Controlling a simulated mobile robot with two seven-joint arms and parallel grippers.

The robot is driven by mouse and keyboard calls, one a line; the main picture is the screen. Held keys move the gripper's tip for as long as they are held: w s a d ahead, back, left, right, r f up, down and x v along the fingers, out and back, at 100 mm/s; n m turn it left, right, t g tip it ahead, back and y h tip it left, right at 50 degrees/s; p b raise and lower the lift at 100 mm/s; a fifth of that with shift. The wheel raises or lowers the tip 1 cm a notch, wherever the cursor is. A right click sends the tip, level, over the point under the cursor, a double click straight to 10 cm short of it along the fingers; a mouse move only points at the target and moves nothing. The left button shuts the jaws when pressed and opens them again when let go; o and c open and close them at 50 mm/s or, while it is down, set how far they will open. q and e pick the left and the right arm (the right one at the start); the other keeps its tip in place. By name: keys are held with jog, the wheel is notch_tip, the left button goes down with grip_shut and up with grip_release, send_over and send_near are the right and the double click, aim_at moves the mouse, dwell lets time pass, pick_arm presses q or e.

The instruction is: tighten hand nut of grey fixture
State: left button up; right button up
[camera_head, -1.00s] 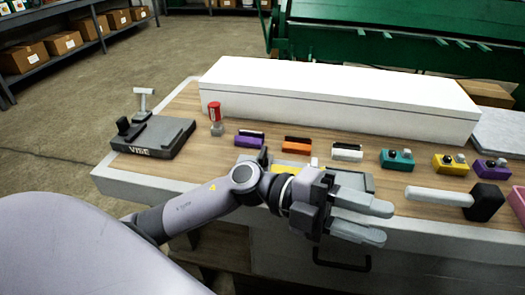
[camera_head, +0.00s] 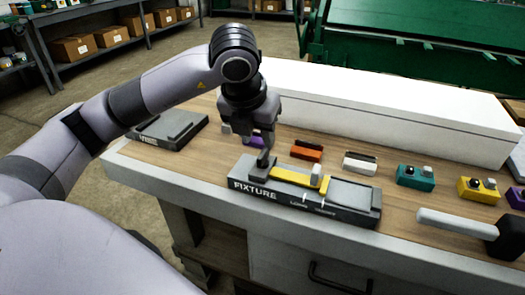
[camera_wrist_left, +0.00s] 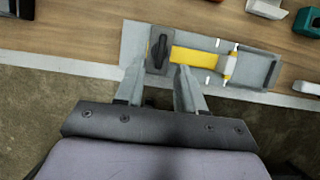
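The grey fixture (camera_head: 352,195), labelled FIXTURE, lies near the front edge of the bench; it also shows in the left wrist view (camera_wrist_left: 133,42). A yellow bar (camera_head: 293,178) lies along it, with a small pale block (camera_head: 316,175) on its right part. The hand nut (camera_wrist_left: 158,50), a dark winged knob, is at the fixture's left end in the left wrist view; my gripper mostly hides it in the head view. My left gripper (camera_head: 265,160) points down over that end. Its fingers (camera_wrist_left: 161,72) are apart, with the knob just beyond the gap between their tips. Contact cannot be told.
A grey vise (camera_head: 172,125) is at the bench's left end. Orange (camera_head: 307,150), white (camera_head: 360,163), teal (camera_head: 415,178) and yellow (camera_head: 478,188) blocks stand behind and right. A mallet (camera_head: 455,222) lies at right. A long white box (camera_head: 390,105) closes off the back.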

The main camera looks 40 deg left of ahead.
aim_at(262, 153)
pick_arm(q)
jog(key=x, duration=0.6)
jog(key=shift+d+f, duration=0.1)
jog(key=shift+f, duration=0.15)
grip_shut()
